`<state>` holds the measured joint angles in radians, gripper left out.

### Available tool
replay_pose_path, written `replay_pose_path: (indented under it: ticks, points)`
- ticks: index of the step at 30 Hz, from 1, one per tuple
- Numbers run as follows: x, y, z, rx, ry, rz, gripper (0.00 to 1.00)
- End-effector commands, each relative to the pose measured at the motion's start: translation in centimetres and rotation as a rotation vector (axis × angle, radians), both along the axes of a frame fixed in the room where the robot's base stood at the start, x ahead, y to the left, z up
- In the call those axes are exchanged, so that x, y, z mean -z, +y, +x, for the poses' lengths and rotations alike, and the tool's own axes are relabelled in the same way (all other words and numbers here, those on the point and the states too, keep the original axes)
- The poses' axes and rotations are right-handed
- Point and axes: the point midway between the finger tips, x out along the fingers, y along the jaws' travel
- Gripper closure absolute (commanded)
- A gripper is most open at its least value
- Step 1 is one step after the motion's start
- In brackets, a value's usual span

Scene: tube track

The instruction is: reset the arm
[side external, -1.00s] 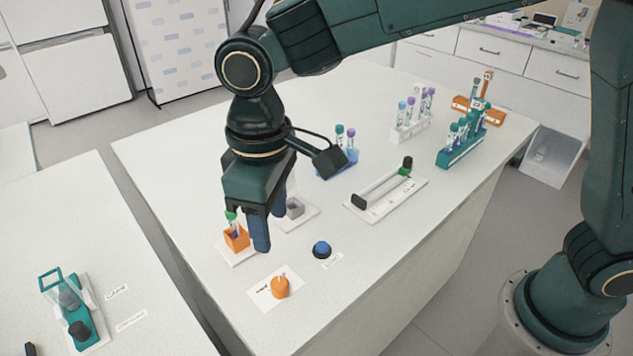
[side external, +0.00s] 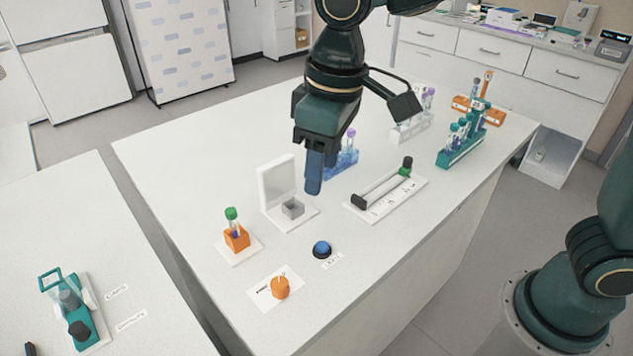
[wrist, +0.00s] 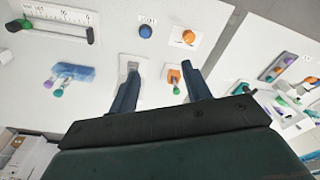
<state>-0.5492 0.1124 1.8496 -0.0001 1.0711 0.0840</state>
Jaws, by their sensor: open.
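My gripper (side external: 314,172) is in the air above the middle of the white table (side external: 200,170), with nothing seen between its fingers. In the wrist view my gripper (wrist: 158,88) shows two blue fingers spread apart. A green-capped tube (side external: 232,217) stands upright in an orange holder (side external: 237,239) on a white plate at the table's left. The holder also shows in the wrist view (wrist: 173,76). My gripper is apart from the tube and well to its right.
A grey block with an upright white panel (side external: 277,184) stands near my gripper. A blue button (side external: 321,249) and an orange knob (side external: 280,288) are at the front. A slider track (side external: 385,188), a blue rack (side external: 341,168), a white rack (side external: 410,130) and a teal rack (side external: 460,150) stand right and behind.

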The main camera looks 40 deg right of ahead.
Motion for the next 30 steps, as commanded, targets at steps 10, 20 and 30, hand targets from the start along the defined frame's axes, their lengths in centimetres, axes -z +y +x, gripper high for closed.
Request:
replay_pose_path:
  ticks: [10,20,30]
  points:
    - [-3.0,-8.5,-3.4,0.145,-0.108,0.049,0.52]
    - [-3.7,-14.7,-8.1,0.278,-0.216,0.076,0.52]
    - [-2.5,-19.1,-13.3,0.406,-0.328,0.083,0.52]
